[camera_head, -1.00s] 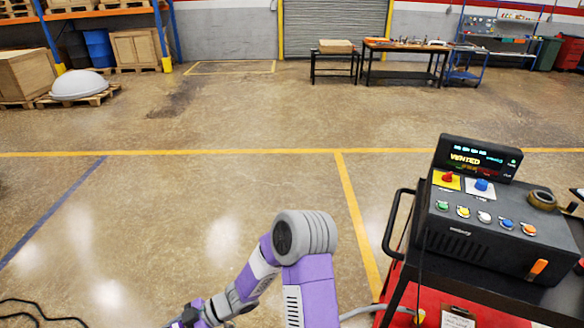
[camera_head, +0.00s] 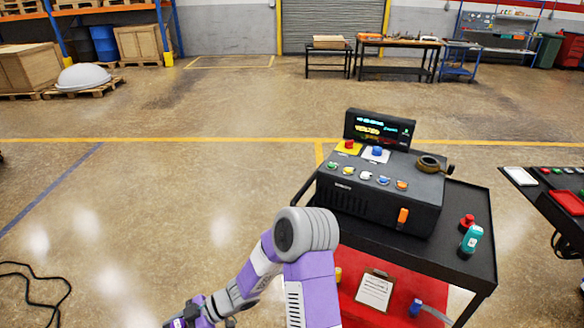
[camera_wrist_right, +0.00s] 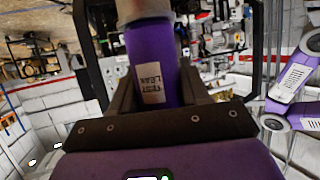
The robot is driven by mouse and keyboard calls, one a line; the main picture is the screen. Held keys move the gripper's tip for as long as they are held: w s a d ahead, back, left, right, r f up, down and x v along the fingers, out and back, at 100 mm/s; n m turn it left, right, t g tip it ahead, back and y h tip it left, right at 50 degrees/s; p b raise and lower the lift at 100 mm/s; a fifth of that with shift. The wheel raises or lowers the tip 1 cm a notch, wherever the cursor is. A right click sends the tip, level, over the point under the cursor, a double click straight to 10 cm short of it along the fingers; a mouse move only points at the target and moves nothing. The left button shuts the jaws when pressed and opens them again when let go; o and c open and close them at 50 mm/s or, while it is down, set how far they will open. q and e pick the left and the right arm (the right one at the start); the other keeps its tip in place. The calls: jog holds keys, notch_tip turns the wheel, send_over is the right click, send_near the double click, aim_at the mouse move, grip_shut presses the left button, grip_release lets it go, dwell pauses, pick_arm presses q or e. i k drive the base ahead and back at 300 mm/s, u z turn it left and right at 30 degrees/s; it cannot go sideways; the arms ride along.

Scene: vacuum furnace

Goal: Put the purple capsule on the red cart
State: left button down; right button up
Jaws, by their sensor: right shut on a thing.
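The purple capsule (camera_wrist_right: 150,60) stands between the fingers of my right gripper (camera_wrist_right: 153,88) in the right wrist view. The gripper is shut on it; the capsule has a pale label and a grey end at the top. A cart with a black top (camera_head: 440,256) and red lower part (camera_head: 347,309) stands at the right of the head view, beyond my purple arm. The capsule is not visible in the head view, where the arm's end runs to the lower edge. My left gripper is not in view.
The cart top bears a dark control box (camera_head: 385,198) with a lit display, a red button (camera_head: 467,221) and a teal device (camera_head: 471,240). A clipboard (camera_head: 375,291) lies on its red lower part.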

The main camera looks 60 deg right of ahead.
aim_at(464, 203)
jog(key=k, duration=0.95)
jog(key=z, duration=1.95)
